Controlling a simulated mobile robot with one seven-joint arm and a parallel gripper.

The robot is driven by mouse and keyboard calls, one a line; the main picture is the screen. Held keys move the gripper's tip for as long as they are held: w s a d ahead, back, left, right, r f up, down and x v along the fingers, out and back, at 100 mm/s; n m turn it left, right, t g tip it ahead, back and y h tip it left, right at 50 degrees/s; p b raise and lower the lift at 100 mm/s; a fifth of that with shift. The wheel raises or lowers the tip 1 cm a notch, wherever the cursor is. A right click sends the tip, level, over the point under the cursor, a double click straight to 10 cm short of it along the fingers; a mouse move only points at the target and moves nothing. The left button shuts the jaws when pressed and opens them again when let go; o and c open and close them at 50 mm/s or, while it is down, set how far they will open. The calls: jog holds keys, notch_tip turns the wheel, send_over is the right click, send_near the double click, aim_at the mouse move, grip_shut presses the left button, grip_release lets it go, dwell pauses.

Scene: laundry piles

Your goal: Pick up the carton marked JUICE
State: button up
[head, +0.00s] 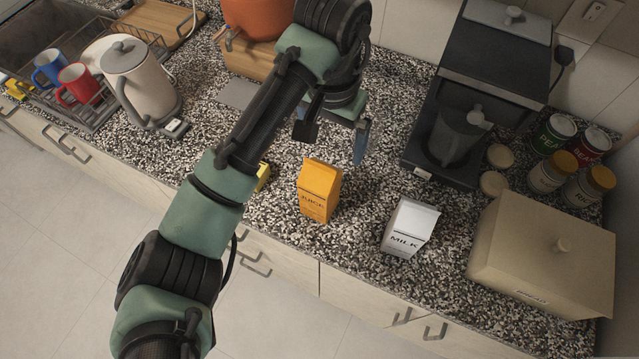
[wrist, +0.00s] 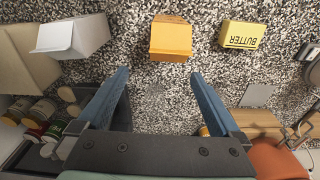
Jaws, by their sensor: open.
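The orange carton marked JUICE (head: 319,191) stands upright on the speckled counter, near its front edge. It also shows in the wrist view (wrist: 170,40), at the top, ahead of the fingertips and between their lines. My gripper (wrist: 160,75) is open and empty, with its two blue fingers spread apart. In the head view the gripper (head: 345,150) is above the counter, behind and slightly right of the carton, apart from it. The far finger is partly hidden in the head view.
A white MILK carton (head: 409,229) stands to the right. A yellow BUTTER box (wrist: 241,35) lies on the other side, mostly hidden by my arm in the head view. A coffee machine (head: 470,110), bread box (head: 545,255), cans, jars and a kettle (head: 140,85) surround the clear counter.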

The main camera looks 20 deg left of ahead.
aim_at(321, 168)
jog(key=shift+s+a+f+g, duration=0.2)
jog(key=shift+s+a+f, duration=0.2)
jog(key=shift+f, duration=0.1)
jog(key=shift+s+a+f+g, duration=0.2)
jog(key=shift+s+a+f, duration=0.15)
jog(key=shift+f, duration=0.15)
notch_tip(321, 168, down, 6)
jog(key=shift+r+p, duration=0.25)
jog(key=shift+p, duration=0.15)
jog(key=shift+f+p, duration=0.9)
jog(key=shift+f, duration=2.1)
jog(key=shift+r, duration=0.1)
grip_shut()
